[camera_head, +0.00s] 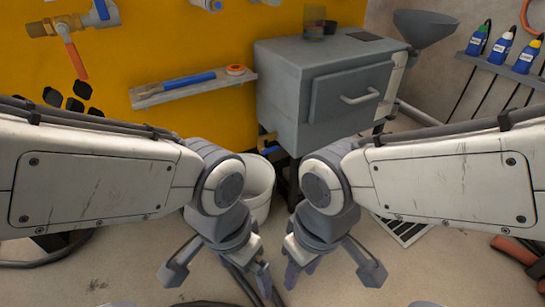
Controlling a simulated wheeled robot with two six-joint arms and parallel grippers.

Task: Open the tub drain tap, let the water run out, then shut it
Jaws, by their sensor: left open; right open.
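A grey metal box-shaped tank (288,103) on dark legs, with a handled front panel, stands at the back centre. A small brass and blue fitting (266,140) shows low on its left side, which may be the drain tap. My arms partly hide it, and I cannot tell whether it is open. A white bucket (262,188) stands on the floor below it, partly behind my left arm. My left gripper (219,277) is open and empty, in front of the bucket. My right gripper (332,276) is open and empty to its right. Neither touches the fitting.
A brass valve with an orange lever (72,58) is on the yellow wall at upper left. A shelf (195,88) holds a blue-handled tool and an orange roll. A grey funnel (425,27) and several bottles are at right. Hoses and a floor grate (405,230) lie on the floor.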

